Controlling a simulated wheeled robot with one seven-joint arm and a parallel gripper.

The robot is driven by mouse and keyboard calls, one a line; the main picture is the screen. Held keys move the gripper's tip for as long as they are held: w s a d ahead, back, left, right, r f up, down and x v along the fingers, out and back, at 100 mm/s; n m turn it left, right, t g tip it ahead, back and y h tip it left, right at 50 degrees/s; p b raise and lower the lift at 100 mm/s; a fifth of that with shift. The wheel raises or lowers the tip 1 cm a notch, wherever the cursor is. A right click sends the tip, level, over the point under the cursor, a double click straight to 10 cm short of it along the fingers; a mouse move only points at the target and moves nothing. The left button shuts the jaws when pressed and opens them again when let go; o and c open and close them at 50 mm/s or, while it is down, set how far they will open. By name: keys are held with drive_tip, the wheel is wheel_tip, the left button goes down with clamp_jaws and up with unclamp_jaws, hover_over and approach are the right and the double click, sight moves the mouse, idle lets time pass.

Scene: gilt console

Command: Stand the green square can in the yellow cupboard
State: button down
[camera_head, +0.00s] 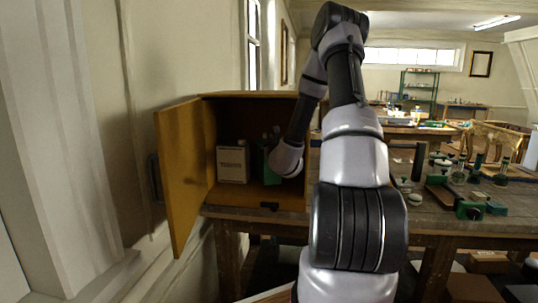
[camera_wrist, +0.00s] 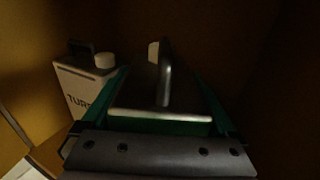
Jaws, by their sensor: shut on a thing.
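The yellow cupboard (camera_head: 252,97) stands on a wooden bench with its door (camera_head: 183,170) swung open to the left. My arm reaches into it from the right. The green square can (camera_head: 268,167) shows partly inside, with my wrist covering its right side. In the wrist view the can's top with a handle (camera_wrist: 164,118) lies between the fingers of my gripper (camera_wrist: 166,85), which is shut on it. The can looks upright. Its base is mostly hidden, so I cannot tell whether it touches the cupboard floor.
A white can (camera_head: 233,164) with lettering stands inside the cupboard, left of the green can; it also shows in the wrist view (camera_wrist: 78,88). Dark cupboard wall is on the right in the wrist view. Bottles and tools (camera_head: 470,208) crowd the bench to the right.

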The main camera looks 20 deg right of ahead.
drive_tip(key=shift+f, duration=1.75)
unclamp_jaws()
drive_tip(key=shift+s+d, duration=0.1)
